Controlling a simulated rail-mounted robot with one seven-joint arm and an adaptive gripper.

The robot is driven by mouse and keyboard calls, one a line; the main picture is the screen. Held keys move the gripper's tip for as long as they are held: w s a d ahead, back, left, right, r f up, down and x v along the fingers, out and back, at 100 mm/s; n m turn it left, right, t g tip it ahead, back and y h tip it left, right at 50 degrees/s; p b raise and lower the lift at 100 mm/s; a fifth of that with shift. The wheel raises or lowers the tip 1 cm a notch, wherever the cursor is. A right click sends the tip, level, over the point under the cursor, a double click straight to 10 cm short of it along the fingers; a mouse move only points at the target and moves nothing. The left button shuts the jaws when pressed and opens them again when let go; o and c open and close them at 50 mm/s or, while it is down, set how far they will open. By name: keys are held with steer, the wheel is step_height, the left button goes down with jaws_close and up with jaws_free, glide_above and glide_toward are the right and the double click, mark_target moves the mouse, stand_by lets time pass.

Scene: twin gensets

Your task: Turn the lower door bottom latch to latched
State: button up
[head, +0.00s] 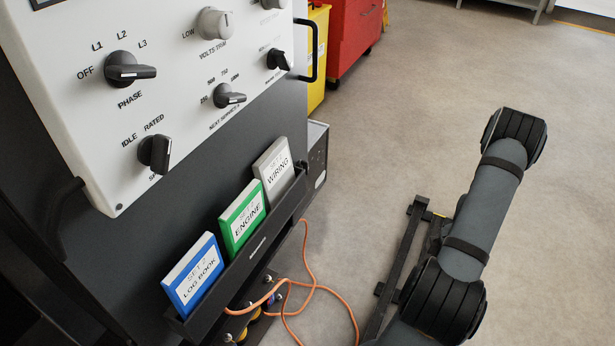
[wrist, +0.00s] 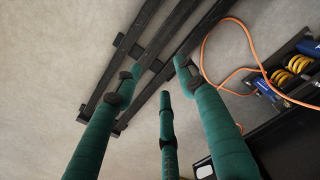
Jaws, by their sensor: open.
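The lower door bottom latch is not visible in either view, and I cannot make out the lower door. The head view shows a dark cabinet front (head: 215,140) below a white control panel (head: 75,135). My gripper (wrist: 157,78) shows in the wrist view with its teal fingers spread apart and nothing between them. The gripper is out of the head view, where only part of my arm shows at the right, apart from the cabinet.
A black rack (head: 262,240) holds a blue log book (head: 193,273), a green engine book (head: 242,217) and a grey wiring book (head: 274,172). An orange cable (head: 308,262) loops over the floor and shows in the wrist view (wrist: 203,45). A red cabinet (head: 352,38) stands behind. Open floor (head: 400,110) lies right.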

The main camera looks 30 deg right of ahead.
mark_target(308, 166)
steer(key=w+a+r+m+t+y, duration=0.1)
steer(key=w+a+r+m+y, duration=0.2)
steer(key=a+m, duration=0.6)
steer(key=a+r+m+t+y, duration=0.1)
steer(key=a+r+m+y, duration=0.4)
steer(key=a, duration=0.7)
steer(key=w+d+r+m+t+y, duration=0.25)
steer(key=w+r+m+t, duration=0.95)
steer(key=w+r+m, duration=0.75)
steer(key=shift+m, duration=0.25)
steer(key=x, duration=0.3)
steer(key=b+x, duration=0.1)
steer(key=x, duration=0.6)
steer(key=shift+s+a+f, duration=0.3)
steer(key=shift+a+f, duration=0.05)
steer(key=shift+c, duration=0.2)
steer(key=shift+r, duration=0.1)
jaws_close()
